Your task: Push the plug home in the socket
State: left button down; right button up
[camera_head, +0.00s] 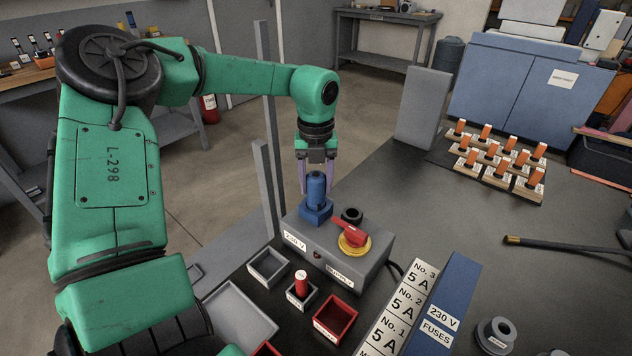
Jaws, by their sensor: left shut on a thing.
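The blue plug (316,187) stands upright on top of the grey supply box (335,262). The blue socket (315,214) is under it at the box's back left corner. The plug's lower end meets the socket, and how deep it sits cannot be told. My left gripper (317,180) points straight down and is shut on the plug, one finger on each side. My right gripper is not in view.
A red and yellow switch (351,236) and a black round part (352,215) sit on the box beside the socket. Small trays (268,268), one red (335,318), stand in front. A blue fuses box (442,310) is at right. Grey posts (267,190) rise at left.

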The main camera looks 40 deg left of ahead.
pick_arm(q)
jog(key=shift+f+b, duration=0.3)
jog(key=shift+f, duration=0.15)
jog(key=shift+c, duration=0.9)
grip_release()
notch_tip(320, 180, up, 15)
jog(key=p, duration=0.1)
jog(key=shift+f, duration=0.15)
jog(key=shift+f, duration=0.1)
